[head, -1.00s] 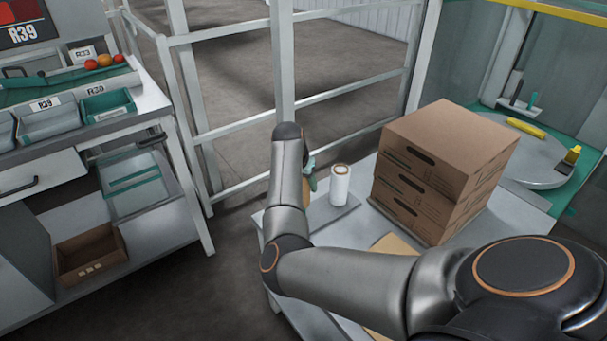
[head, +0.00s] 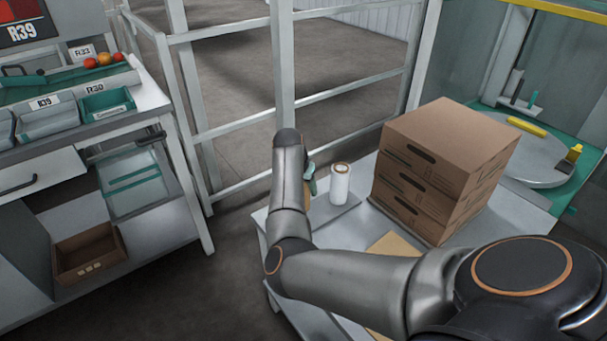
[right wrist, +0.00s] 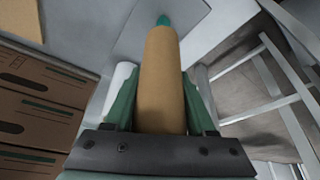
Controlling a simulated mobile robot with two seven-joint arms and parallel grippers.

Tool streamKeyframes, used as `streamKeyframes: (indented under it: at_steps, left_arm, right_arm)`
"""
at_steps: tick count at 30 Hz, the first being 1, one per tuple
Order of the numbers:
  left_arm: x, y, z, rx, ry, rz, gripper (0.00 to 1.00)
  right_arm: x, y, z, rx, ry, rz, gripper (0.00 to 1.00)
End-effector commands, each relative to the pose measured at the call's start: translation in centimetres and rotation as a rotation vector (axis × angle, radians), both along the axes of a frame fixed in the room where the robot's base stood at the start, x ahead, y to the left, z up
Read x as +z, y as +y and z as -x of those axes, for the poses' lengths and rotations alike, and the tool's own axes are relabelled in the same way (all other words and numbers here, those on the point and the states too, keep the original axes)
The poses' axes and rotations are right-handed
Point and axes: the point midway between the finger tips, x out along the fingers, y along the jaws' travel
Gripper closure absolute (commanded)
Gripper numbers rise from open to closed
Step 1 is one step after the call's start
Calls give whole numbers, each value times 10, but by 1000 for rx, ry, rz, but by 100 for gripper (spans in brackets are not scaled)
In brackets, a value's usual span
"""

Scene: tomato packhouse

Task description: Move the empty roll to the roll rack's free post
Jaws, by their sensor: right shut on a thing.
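The empty roll (right wrist: 162,85) is a plain brown cardboard tube in the right wrist view. My right gripper (right wrist: 160,95) is shut on it, with a green finger on each side. A teal tip (right wrist: 163,20) shows at the tube's far end; I cannot tell whether the tube is around it or short of it. My left gripper is not in view.
A stack of brown cartons (head: 450,150) stands right of the white roll on the pale table (head: 350,232). A grey rail fence (head: 235,123) runs behind. A bench with bins (head: 50,115) is at the left. A round grey plate (head: 490,150) is at the right.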

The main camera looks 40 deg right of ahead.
Motion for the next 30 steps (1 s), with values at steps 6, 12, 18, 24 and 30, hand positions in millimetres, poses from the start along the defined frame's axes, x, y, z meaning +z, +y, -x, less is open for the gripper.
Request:
streamKeyframes:
  at_steps: [6, 12, 18, 24, 30]
  left_arm:
    - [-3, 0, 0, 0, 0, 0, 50]
    - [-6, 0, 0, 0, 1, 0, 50]
    - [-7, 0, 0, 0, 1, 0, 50]
    - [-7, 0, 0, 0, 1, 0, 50]
    - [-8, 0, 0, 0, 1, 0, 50]
  right_arm:
    - [-10, 0, 0, 1, 2, 1, 89]
    - [-18, 0, 0, 1, 1, 2, 89]
    - [-21, 0, 0, 1, 0, 1, 89]
    - [-21, 0, 0, 1, 0, 0, 89]
    - [-24, 0, 0, 1, 1, -1, 89]
